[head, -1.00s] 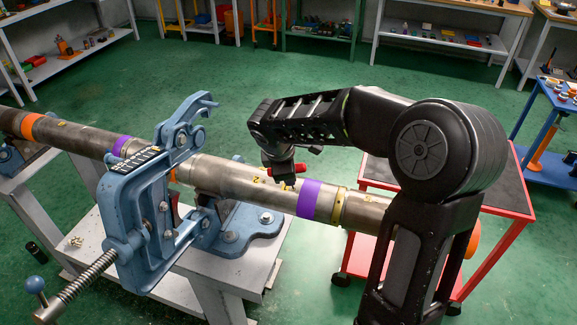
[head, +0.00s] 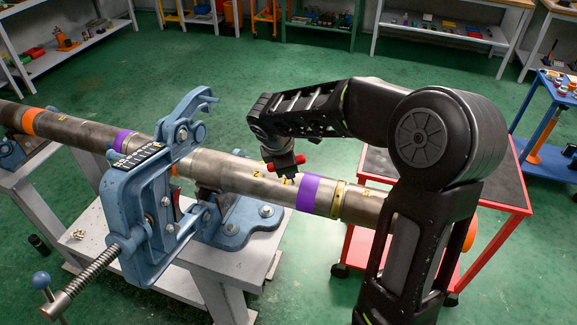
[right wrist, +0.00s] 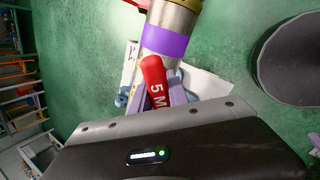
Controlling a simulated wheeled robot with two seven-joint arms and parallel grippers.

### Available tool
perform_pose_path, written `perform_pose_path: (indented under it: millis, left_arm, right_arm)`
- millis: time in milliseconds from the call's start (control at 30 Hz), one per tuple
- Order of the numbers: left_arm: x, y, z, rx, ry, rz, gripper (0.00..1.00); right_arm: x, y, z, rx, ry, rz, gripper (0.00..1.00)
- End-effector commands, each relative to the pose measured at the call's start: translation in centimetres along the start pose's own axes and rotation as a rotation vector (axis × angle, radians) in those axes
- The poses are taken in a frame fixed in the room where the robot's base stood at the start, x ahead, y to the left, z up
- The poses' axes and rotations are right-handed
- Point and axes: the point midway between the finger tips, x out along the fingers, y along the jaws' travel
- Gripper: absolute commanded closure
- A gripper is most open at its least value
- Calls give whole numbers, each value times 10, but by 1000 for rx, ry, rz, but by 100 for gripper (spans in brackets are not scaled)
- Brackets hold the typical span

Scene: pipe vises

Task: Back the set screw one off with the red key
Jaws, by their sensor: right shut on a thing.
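My right gripper (head: 287,172) is shut on the red key and sits just above the steel pipe (head: 240,170), left of its purple band (head: 308,194). The red key (head: 299,162) shows as a short red end beside the fingers. In the right wrist view the red key (right wrist: 155,82) stands between the fingers, marked "5M", with the purple band (right wrist: 164,40) behind it. Small yellow marks (head: 257,170) are on the pipe near the gripper. The key's tip and any set screw under it are hidden, so contact cannot be told. My left gripper is not in view.
A blue pipe vise (head: 150,190) with a threaded handle stands left of the gripper. The pipe rests across a grey-white bench (head: 255,262). A red cart (head: 490,195) with a dark top stands at the right, behind my arm. Open green floor lies beyond the pipe.

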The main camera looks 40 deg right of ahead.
Motion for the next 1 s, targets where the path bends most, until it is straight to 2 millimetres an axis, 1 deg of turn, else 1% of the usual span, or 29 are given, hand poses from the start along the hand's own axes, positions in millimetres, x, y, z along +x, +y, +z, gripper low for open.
perform_pose_path:
  millis: [167,267,333,367,400,500,667,800,900,1000]
  left_arm:
    - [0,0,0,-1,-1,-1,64]
    - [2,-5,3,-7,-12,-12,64]
    - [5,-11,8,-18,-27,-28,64]
    - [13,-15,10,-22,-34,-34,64]
    - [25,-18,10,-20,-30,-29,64]
    - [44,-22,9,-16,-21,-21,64]
    - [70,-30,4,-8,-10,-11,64]
    - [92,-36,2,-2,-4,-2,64]
    - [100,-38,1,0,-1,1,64]
    - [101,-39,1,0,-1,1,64]
  right_arm:
    - [-1,1,0,0,1,2,100]
    - [-1,1,0,0,1,2,100]
    - [-1,1,0,1,1,2,100]
    - [3,0,-1,21,1,4,100]
    - [7,-2,-3,88,2,6,100]
    - [8,-3,-3,256,3,6,100]
    - [9,-3,-4,550,5,6,100]
    - [8,-3,-4,824,6,5,100]
    - [4,-2,-4,976,5,3,100]
    - [1,-1,-3,1046,4,1,100]
